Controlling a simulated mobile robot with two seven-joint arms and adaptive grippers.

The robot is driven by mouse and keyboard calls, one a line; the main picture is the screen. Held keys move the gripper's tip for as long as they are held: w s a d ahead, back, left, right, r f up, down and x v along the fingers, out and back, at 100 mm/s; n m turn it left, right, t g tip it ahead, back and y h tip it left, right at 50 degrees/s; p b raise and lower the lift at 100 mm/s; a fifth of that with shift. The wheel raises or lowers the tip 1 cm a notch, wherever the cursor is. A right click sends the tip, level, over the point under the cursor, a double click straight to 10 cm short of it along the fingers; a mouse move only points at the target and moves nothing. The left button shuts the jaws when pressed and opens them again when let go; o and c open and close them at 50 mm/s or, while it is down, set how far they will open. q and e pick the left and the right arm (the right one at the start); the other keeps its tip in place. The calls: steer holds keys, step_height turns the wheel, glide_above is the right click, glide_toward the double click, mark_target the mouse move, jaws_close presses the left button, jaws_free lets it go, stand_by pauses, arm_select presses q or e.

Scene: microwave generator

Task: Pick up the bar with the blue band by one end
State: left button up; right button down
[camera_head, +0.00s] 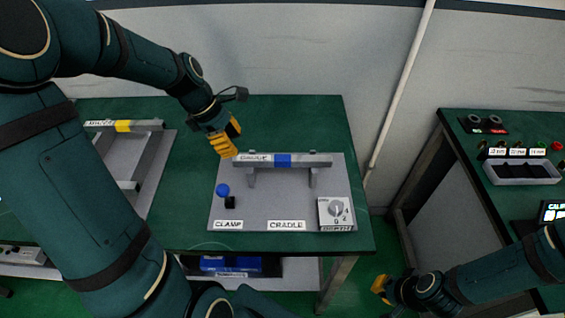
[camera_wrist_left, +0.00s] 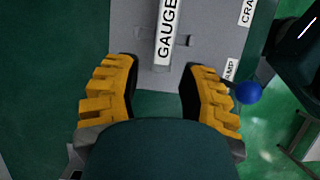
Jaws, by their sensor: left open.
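The grey bar with the blue band (camera_head: 283,160) rests level across the two posts of a cradle on a grey plate (camera_head: 262,203). Its left part carries a GAUGE label. My left gripper (camera_head: 228,138) is open at the left end of the bar, its yellow fingers apart. In the left wrist view the bar's labelled end (camera_wrist_left: 168,32) points toward the gap between the open fingers (camera_wrist_left: 161,72); nothing is held. The blue band is out of that view. My right gripper (camera_head: 381,287) is low at the right, away from the bar; its opening is unclear.
A similar bar with a yellow band (camera_head: 123,126) sits on another plate at the left. A blue ball knob (camera_head: 223,190) and a dial (camera_head: 336,211) stand on the front of the bar's plate. A second bench (camera_head: 478,145) is at the right, with a dark tray.

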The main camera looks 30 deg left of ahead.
mark_target(243, 158)
arm_select(q)
steer(key=shift+s+b+x, duration=0.2)
steer(key=shift+b+x, duration=0.65)
steer(key=shift+x, duration=2.15)
steer(key=shift+d, duration=0.1)
steer(key=shift+s, duration=0.1)
jaws_close()
